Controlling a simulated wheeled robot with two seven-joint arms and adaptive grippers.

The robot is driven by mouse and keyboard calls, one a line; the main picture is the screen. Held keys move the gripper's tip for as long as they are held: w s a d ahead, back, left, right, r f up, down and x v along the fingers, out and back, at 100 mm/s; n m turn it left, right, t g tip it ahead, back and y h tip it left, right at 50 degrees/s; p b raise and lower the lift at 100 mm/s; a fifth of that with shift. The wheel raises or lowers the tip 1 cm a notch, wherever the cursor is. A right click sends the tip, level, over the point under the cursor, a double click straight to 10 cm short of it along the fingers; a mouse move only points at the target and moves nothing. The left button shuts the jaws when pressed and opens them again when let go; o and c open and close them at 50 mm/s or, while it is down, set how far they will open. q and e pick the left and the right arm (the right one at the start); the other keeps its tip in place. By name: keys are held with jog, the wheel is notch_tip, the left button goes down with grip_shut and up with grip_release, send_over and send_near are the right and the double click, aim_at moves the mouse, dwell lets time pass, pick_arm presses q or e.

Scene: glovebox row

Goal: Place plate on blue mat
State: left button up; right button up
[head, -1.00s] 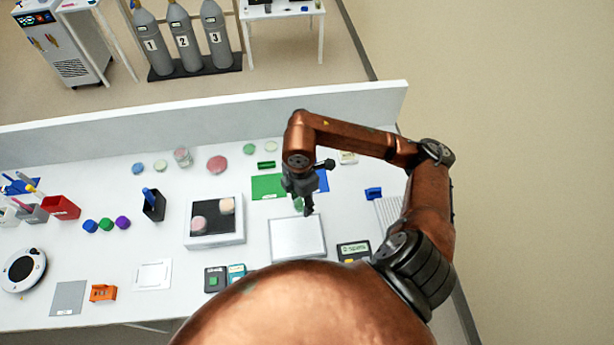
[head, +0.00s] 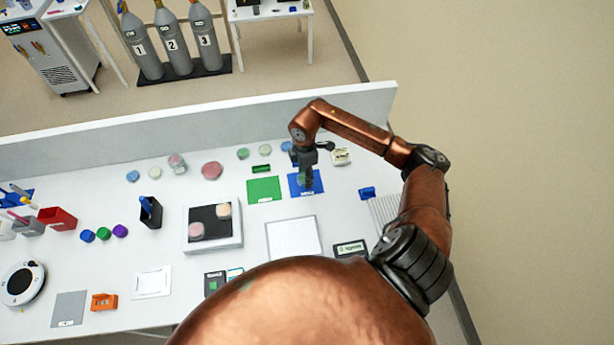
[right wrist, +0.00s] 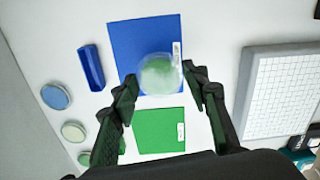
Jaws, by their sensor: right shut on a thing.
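The plate is a clear round dish with green contents (right wrist: 160,73). It sits between the fingertips of my right gripper (right wrist: 160,86), which is shut on it. In the right wrist view it overlaps the near edge of the blue mat (right wrist: 143,38); I cannot tell whether it touches the mat. In the head view my right gripper (head: 307,186) points down over the blue mat (head: 317,183), and the arm and gripper hide part of the mat and plate. My left gripper is not in view.
A green mat (head: 264,190) lies left of the blue mat. A blue block-like holder (right wrist: 91,68) and several round dishes (right wrist: 55,96) lie towards the back wall. A white gridded panel (head: 292,238) is in front.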

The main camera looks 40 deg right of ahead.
jog(key=shift+w+d+f, duration=0.25)
jog(key=shift+w+f, duration=0.05)
jog(key=shift+f, duration=0.15)
jog(key=shift+w+d+f, duration=0.25)
jog(key=shift+f, duration=0.15)
notch_tip(320, 180, down, 3)
jog(key=shift+r+p, duration=0.1)
jog(key=shift+p, duration=0.5)
jog(key=shift+f, duration=0.3)
jog(key=o, duration=1.2)
jog(key=shift+f, duration=0.1)
jog(key=shift+o, duration=0.2)
